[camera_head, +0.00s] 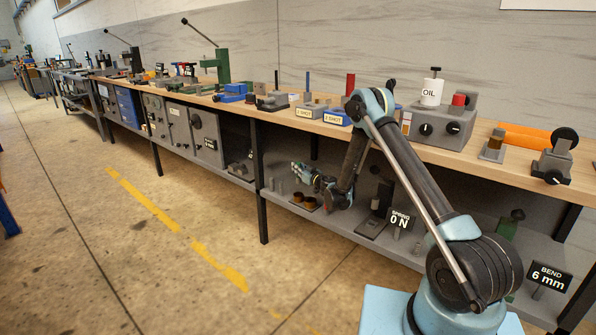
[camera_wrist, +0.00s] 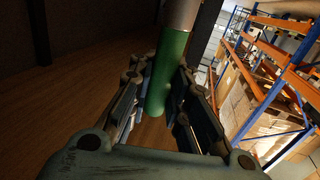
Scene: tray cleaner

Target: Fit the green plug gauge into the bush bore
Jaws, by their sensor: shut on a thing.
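In the wrist view the green plug gauge (camera_wrist: 166,82) stands between the two fingers of my gripper (camera_wrist: 160,72), which is shut on it. A grey-beige cylindrical part (camera_wrist: 182,14) continues from the green section at the top edge. The gauge is too small to make out there. Two brown round pieces (camera_head: 297,197) sit on a dark plate below the gripper. I cannot tell whether one is the bush, and no bore is visible.
Small grey pins (camera_head: 270,184) stand left of the brown pieces. A "0 N" display (camera_head: 399,220) and a dark-based fixture (camera_head: 372,226) are to the right. The wooden bench top (camera_head: 275,112) overhangs the shelf; a black leg (camera_head: 259,180) stands left. The floor in front is clear.

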